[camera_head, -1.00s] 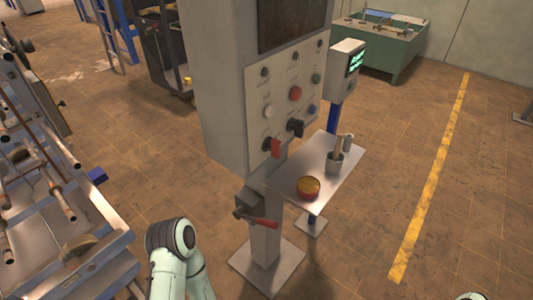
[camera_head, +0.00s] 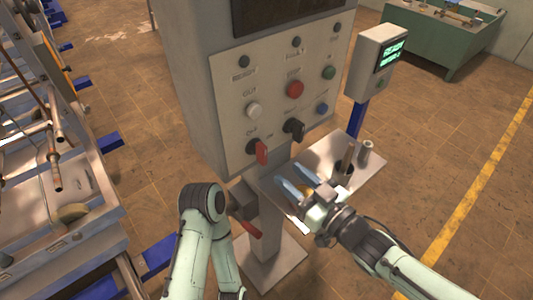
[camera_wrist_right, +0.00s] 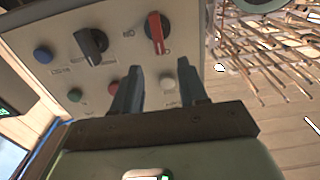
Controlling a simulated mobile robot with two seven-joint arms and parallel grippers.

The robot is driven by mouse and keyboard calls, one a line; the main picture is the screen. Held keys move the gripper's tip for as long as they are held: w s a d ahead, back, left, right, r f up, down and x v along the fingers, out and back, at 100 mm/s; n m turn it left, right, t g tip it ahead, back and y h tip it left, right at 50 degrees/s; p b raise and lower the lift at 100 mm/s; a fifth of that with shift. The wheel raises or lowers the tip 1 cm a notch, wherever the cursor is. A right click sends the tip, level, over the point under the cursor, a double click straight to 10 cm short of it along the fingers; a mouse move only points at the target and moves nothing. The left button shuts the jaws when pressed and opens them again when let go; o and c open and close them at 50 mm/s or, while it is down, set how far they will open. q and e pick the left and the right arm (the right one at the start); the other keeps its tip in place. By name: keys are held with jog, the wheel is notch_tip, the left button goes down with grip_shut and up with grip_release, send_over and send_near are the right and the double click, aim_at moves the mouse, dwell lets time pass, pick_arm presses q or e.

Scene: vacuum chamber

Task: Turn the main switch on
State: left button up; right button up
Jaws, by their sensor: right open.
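A red rotary switch handle (camera_head: 261,152) on a dark round base sits at the lower left of the control panel (camera_head: 228,115), with small labels above it that look like OFF and ON. The handle points down, slightly right. It also shows in the right wrist view (camera_wrist_right: 156,32), where the panel appears upside down. My right gripper (camera_head: 291,174) is open and empty, below and right of the handle in the head view. In the wrist view its fingertips (camera_wrist_right: 161,68) point toward the handle, apart from it. My left gripper is out of view; only its arm shows.
A black rotary knob (camera_head: 295,128) is right of the red handle, with several push buttons above. A metal shelf (camera_head: 366,182) with a grey cup (camera_head: 343,170) lies behind my right gripper. A red lever (camera_head: 247,229) juts from the post below. A rack stands at left.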

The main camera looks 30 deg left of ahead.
aim_at(265, 153)
jog(key=x, duration=0.9)
jog(key=shift+w+a, duration=0.1)
jog(key=shift+w, duration=0.05)
jog(key=shift+f, duration=0.1)
grip_shut()
